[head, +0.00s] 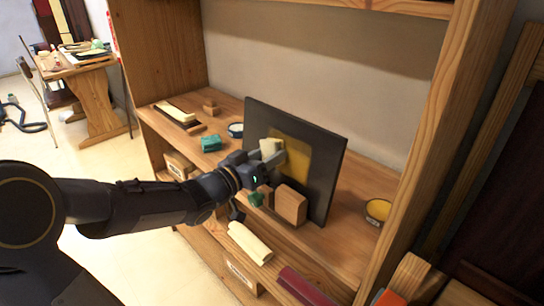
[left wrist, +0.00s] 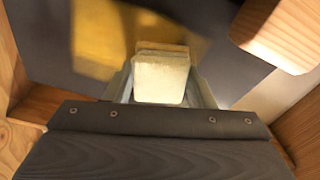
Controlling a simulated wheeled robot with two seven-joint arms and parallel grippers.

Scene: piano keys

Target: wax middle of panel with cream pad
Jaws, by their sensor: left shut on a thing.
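A dark upright panel (head: 325,165) stands on the wooden shelf, with a yellow patch (head: 293,162) on its middle. My left gripper (head: 268,155) is shut on the cream pad (head: 270,147), in front of the left part of the patch. In the left wrist view the cream pad (left wrist: 160,80) sits between the fingers, facing the panel (left wrist: 210,40) and the yellow patch (left wrist: 105,35). I cannot tell whether the pad touches the panel. My right gripper is not in view.
A wooden block (head: 290,204) stands before the panel. A teal item (head: 211,143), a round tin (head: 236,130) and a tray (head: 180,117) lie left on the shelf. A yellow-filled bowl (head: 378,210) is at right.

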